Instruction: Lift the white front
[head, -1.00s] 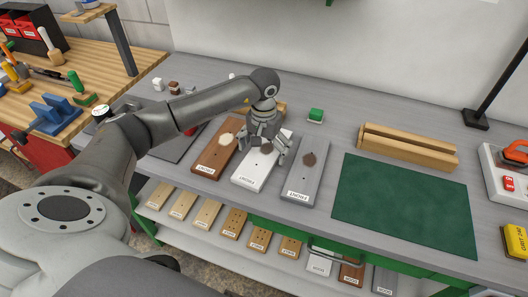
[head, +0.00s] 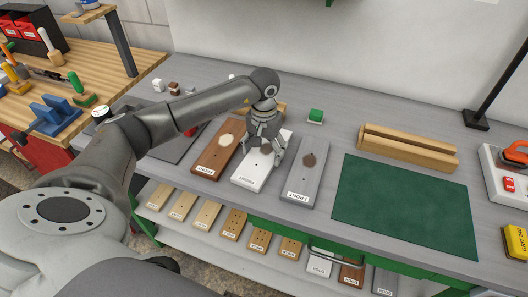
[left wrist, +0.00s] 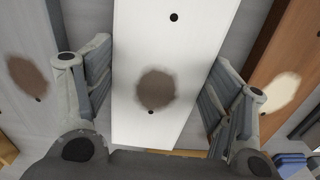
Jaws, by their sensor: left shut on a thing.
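The white front (head: 252,171), a flat board labelled FRONT, lies on the grey bench between a brown front (head: 213,158) and a grey front (head: 301,181). My left gripper (head: 264,150) is above it, pointing down, with its fingers shut on the board's two long edges. In the left wrist view the white front (left wrist: 157,50) runs between the fingers of my left gripper (left wrist: 158,100). A dark smudged patch (left wrist: 156,86) and small holes show on its face. No lift off the bench can be made out. My right gripper is not in view.
A green mat (head: 405,203) lies to the right, with a wooden channel (head: 408,147) behind it. Wooden boards (head: 207,214) lie on the shelf below. The neighbouring fronts leave narrow gaps beside the fingers.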

